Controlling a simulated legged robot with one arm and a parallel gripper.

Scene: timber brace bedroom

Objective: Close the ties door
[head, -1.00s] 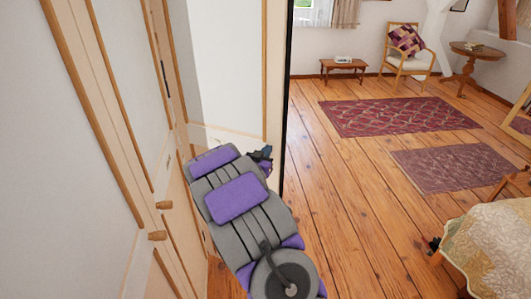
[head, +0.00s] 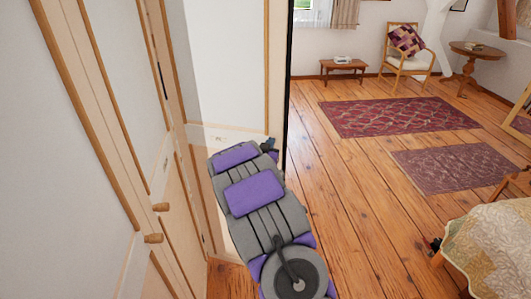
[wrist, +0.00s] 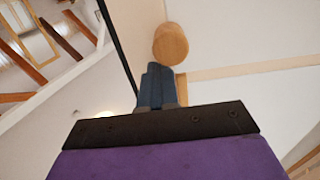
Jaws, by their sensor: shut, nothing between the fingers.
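A cream door with wooden trim (head: 225,60) stands open ahead of me, its dark free edge toward the room. I take it to be the ties door, but no label shows. My gripper (head: 268,146) is at the end of my arm, low in front of this door near its free edge. In the wrist view my gripper (wrist: 156,72) is shut and empty, its dark fingers together. A round wooden knob (wrist: 170,44) on a cream panel shows just beyond the fingertips. I cannot tell whether they touch it.
Shut cream wardrobe doors (head: 85,130) with wooden knobs (head: 152,238) stand close on the left. Wooden floor (head: 330,190) is clear to the right of the open door. A red rug (head: 398,117) lies farther back, and a bed (head: 495,245) is at the lower right.

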